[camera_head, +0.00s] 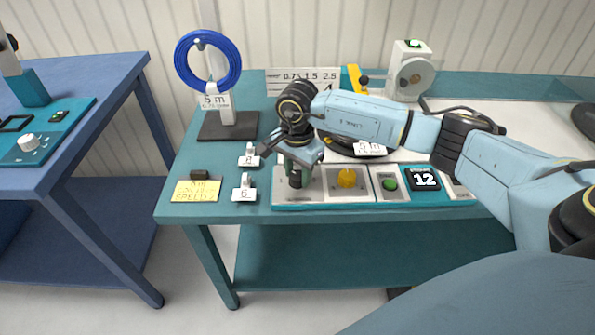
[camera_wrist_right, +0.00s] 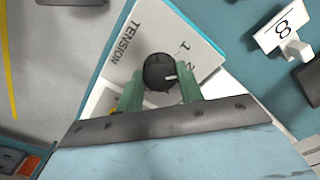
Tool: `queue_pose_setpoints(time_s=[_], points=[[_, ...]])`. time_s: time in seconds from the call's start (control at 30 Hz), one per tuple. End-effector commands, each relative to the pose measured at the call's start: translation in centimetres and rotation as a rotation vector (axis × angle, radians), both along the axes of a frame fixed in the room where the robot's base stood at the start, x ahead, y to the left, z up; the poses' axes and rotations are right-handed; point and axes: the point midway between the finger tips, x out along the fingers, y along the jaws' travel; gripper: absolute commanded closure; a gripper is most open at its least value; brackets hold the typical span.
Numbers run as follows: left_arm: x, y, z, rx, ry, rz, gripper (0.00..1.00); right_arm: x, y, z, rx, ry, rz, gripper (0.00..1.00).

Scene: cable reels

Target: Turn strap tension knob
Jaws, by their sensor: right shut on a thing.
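The black strap tension knob (camera_wrist_right: 160,72) sits on a white panel marked TENSION (camera_wrist_right: 125,45), with the numbers 1 and 2 beside it. Its white pointer mark faces right, toward the 2, in the right wrist view. My right gripper (camera_wrist_right: 159,92) has its two green fingers on either side of the knob and is shut on it. In the head view the right gripper (camera_head: 297,168) reaches down over the left end of the control panel (camera_head: 325,204), and the knob (camera_head: 296,182) is partly hidden by the fingers. My left gripper is out of view.
A yellow knob (camera_head: 347,178), a green button (camera_head: 389,184) and a display reading 12 (camera_head: 424,178) lie right of the gripper. A blue cable reel (camera_head: 207,62) stands behind.

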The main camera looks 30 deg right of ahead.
Motion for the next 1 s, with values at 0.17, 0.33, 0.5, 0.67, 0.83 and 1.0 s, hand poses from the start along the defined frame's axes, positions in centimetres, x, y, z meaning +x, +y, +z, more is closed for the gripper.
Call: queue_pose_setpoints(time_s=[0.17,0.33,0.5,0.67,0.83,1.0], points=[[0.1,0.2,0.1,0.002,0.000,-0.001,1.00,0.0,-0.1,0.1,-0.001,0.000,-0.166,0.86],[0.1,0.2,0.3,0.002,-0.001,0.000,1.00,0.0,0.0,0.1,-0.001,0.000,-0.329,0.86],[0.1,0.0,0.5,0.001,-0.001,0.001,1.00,0.0,0.0,0.1,0.000,-0.001,-0.486,0.86],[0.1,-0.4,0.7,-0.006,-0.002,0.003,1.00,0.0,0.0,0.1,0.000,0.000,-0.617,0.86],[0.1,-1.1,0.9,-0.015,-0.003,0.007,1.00,0.0,0.0,0.1,-0.001,0.000,-0.729,0.86],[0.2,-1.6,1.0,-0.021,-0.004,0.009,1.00,0.0,0.0,0.1,-0.001,0.000,-0.806,0.86]])
